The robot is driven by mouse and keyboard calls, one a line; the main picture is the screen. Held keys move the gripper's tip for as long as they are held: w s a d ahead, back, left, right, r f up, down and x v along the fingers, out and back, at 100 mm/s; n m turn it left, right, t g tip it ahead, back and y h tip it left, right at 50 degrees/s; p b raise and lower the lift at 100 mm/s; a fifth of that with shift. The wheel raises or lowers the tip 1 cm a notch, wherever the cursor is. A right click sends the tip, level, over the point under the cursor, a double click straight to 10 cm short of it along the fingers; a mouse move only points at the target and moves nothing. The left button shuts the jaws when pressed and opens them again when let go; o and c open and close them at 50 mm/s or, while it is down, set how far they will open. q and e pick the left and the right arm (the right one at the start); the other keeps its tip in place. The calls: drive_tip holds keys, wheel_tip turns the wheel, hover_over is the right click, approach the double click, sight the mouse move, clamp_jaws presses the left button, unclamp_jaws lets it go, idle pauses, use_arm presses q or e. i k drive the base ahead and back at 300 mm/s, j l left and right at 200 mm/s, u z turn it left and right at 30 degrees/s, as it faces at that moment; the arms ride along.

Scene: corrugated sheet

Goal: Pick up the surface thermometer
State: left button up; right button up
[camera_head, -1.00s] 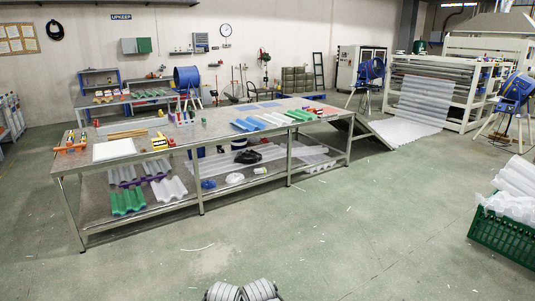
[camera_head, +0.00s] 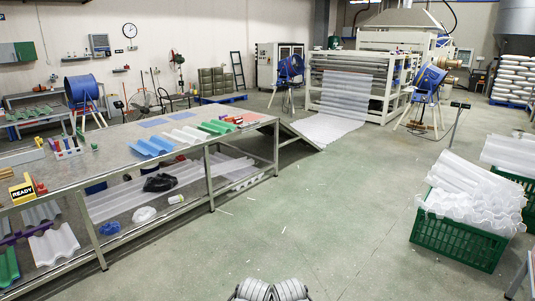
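I cannot pick out the surface thermometer for sure; the small items on the long metal work table (camera_head: 112,165) are too small to tell apart. A yellow and black READY sign (camera_head: 22,192) stands at the table's left end, with small orange and yellow items (camera_head: 40,186) beside it. Neither of my grippers is in view; only grey ribbed parts of my own body show at the bottom centre.
Corrugated sheets in blue (camera_head: 152,147), white and green lie on the table. The lower shelf holds more sheets and a black bundle (camera_head: 160,183). A large roller machine (camera_head: 395,70) stands behind. The middle floor is clear.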

sight(236, 121)
drive_tip(key=i+l, duration=0.1)
drive_tip(key=i, duration=4.45)
drive_tip(key=i+u, duration=0.3)
drive_tip(key=i, duration=0.15)
drive_tip(key=i+l+u, duration=0.3)
drive_tip(key=i, duration=0.15)
drive_tip(key=i+l+u, duration=0.15)
drive_tip(key=i+u, duration=0.2)
drive_tip(key=i+l+u, duration=0.85)
drive_tip(key=l, duration=0.2)
drive_tip(key=i+l+u, duration=0.15)
drive_tip(key=l+u, duration=0.15)
drive_tip(key=l, duration=0.15)
